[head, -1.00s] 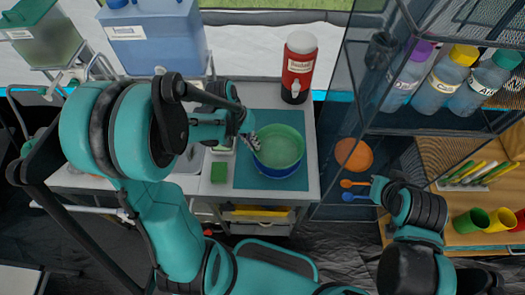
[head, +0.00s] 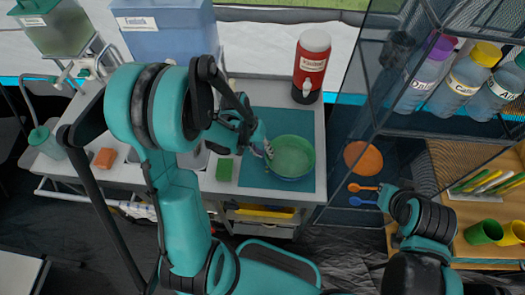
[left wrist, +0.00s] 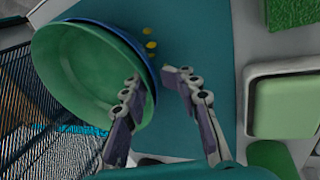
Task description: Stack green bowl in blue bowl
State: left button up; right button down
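The green bowl (head: 293,155) sits inside the blue bowl (head: 290,178) on the teal mat (head: 254,182). In the left wrist view the green bowl (left wrist: 85,75) fills most of the blue bowl, whose blue rim (left wrist: 128,38) shows along one side. My left gripper (head: 267,150) is at the bowls' left edge. One finger overlaps the bowls in the picture, the other is over the mat; contact cannot be told. My right gripper (head: 382,192) is at the right, its fingers not clear.
A green sponge (head: 224,169) lies left of the mat. A red drink cooler (head: 311,66) stands behind it. To the right a dark mesh panel borders the counter, with an orange plate (head: 363,157), spoons, and a shelf with bottles (head: 463,72).

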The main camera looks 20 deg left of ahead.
pick_arm(q)
jog(key=shift+a, duration=0.25)
jog(key=shift+a+r, duration=0.2)
jog(key=shift+r, duration=0.35)
jog(key=p+v, duration=0.4)
jog(key=v, duration=0.7)
jog(key=s+d+r+m+t+y, duration=0.2)
jog(key=s+r+t, duration=0.4)
jog(key=r, duration=0.3)
jog(key=shift+s+d+r+y, duration=0.3)
jog(key=shift+s+d+y, duration=0.45)
jog(key=shift+d, duration=0.35)
